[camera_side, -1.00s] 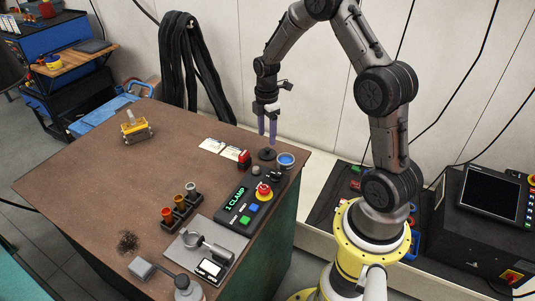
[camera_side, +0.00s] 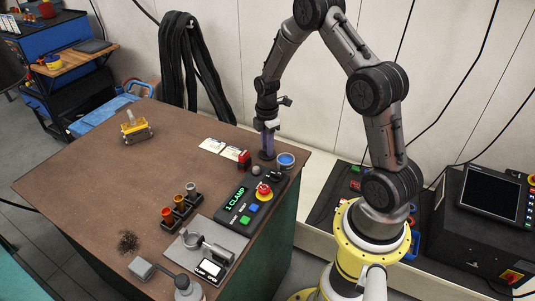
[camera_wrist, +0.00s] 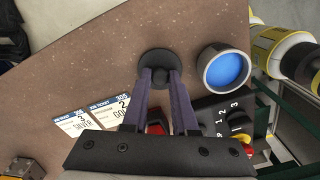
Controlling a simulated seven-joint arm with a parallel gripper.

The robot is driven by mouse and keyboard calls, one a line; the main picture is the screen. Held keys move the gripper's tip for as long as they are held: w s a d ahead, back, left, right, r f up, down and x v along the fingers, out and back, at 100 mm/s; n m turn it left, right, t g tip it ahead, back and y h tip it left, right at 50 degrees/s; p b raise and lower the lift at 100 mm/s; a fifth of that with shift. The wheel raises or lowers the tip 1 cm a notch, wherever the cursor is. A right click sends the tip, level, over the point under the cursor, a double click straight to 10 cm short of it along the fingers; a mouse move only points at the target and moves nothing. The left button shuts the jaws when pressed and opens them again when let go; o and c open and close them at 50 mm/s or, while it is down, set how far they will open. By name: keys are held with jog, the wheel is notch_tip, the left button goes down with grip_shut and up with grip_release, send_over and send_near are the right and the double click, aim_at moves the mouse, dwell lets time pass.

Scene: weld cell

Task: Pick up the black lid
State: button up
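The black lid (camera_side: 265,158) is a small dark disc lying flat on the brown bench near its back right edge. The tips hide part of the lid. I cannot tell whether they press on its raised middle.
A blue-filled round container (camera_side: 286,160) stands just right of the lid. A control panel (camera_side: 250,200) with buttons and a red object (camera_side: 244,156) are close in front. White job tickets (camera_side: 212,145) lie to the left. The bench's left middle is mostly clear.

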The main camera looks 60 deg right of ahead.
grip_shut()
jog(key=shift+r, duration=0.5)
notch_tip(320, 180, up, 2)
jog(key=shift+r, duration=0.2)
jog(key=s+a+r, duration=0.6)
jog(key=s+r, duration=0.3)
jog(key=s, duration=0.3)
jog(key=shift+w+d+f, duration=0.65)
jog(key=shift+w+f, duration=0.1)
jog(key=shift+f, duration=0.65)
jog(key=shift+w+d+f, duration=0.7)
jog(key=shift+w+f, duration=0.05)
jog(key=shift+f, duration=0.7)
jog(key=shift+w+d+f, duration=0.65)
jog(key=shift+w+f, duration=0.1)
jog(key=shift+f, duration=0.65)
